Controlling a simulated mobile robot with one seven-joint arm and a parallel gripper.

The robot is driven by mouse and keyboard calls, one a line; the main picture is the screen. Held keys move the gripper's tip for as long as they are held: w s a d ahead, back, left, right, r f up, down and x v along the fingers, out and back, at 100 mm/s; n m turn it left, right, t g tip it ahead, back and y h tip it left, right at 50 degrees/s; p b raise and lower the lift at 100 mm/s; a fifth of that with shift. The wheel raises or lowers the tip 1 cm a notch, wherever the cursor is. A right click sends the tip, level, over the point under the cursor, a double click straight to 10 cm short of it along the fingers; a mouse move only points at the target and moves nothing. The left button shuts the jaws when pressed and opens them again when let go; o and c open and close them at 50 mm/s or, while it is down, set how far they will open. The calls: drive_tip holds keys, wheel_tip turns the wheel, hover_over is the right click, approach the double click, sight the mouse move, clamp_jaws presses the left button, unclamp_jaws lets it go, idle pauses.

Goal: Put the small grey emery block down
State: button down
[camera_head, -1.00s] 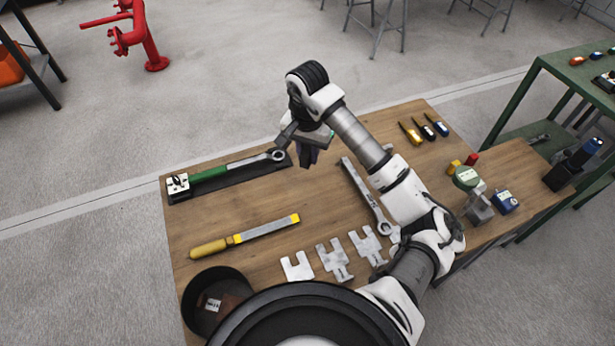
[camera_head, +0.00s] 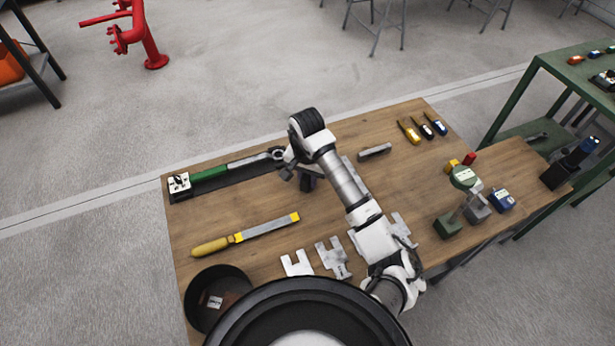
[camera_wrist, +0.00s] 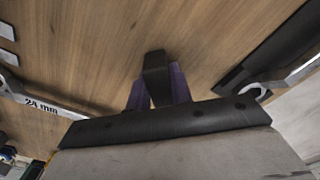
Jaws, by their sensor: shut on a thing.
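My gripper (camera_wrist: 158,92) has purple fingers and is shut on a small dark grey block (camera_wrist: 155,64), which I take to be the emery block. The block sticks out past the fingertips over bare wood in the wrist view. In the head view my gripper (camera_head: 308,182) is over the back middle of the wooden table (camera_head: 240,275), and my wrist hides the block there. I cannot tell whether the block touches the table.
A torque wrench (camera_head: 235,167) lies left of my gripper, and a 24 mm spanner (camera_wrist: 40,102) shows in the wrist view. A grey bar (camera_head: 375,152) lies to the right. A yellow-handled file (camera_head: 250,230) and flat metal plates (camera_head: 333,257) lie nearer. Bare wood shows between them.

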sight(307, 176)
drive_tip(key=shift+f, duration=0.2)
drive_tip(key=c, duration=1.3)
unclamp_jaws()
drive_tip(key=shift+r, duration=0.1)
drive_tip(key=shift+o, duration=0.2)
wheel_tip(307, 176, up, 12)
drive_tip(key=b, duration=0.1)
drive_tip(key=shift+r, duration=0.15)
drive_tip(key=shift+s, duration=0.1)
